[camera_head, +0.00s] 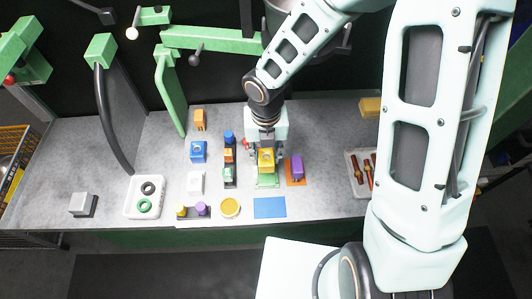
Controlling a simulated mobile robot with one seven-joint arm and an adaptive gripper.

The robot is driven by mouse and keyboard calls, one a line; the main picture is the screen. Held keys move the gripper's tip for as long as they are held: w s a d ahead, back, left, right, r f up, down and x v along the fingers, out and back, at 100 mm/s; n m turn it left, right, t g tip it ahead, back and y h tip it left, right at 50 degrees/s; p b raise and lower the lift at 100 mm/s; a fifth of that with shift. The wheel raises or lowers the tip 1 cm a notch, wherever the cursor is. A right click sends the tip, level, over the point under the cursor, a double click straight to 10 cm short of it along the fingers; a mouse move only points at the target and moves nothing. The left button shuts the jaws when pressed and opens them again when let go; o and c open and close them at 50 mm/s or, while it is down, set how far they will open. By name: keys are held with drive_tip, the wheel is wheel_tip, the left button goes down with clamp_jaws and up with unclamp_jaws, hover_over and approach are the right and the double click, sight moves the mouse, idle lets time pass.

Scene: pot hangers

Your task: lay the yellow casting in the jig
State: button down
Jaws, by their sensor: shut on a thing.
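The yellow casting (266,158) is a small yellow block near the middle of the bench. My gripper (267,149) points down over it and is shut on it. Just below the casting in the picture lies a green flat piece (267,181), which may be the jig; I cannot tell whether the casting touches it. The lower part of the casting and the fingertips are partly hidden and too small to make out.
A purple block (297,167) on an orange mat stands close right of my gripper. A dark rack (230,178) with blue, orange and green pieces stands close left. A white tray (145,212) holds rings.

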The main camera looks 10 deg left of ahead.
drive_tip(key=shift+f+b, duration=2.05)
drive_tip(key=shift+f, duration=1.1)
drive_tip(key=shift+f, duration=0.25)
drive_tip(key=c, duration=1.3)
unclamp_jaws()
drive_tip(key=shift+r, duration=0.1)
wheel_tip(320, 180, up, 12)
drive_tip(key=shift+f, duration=0.1)
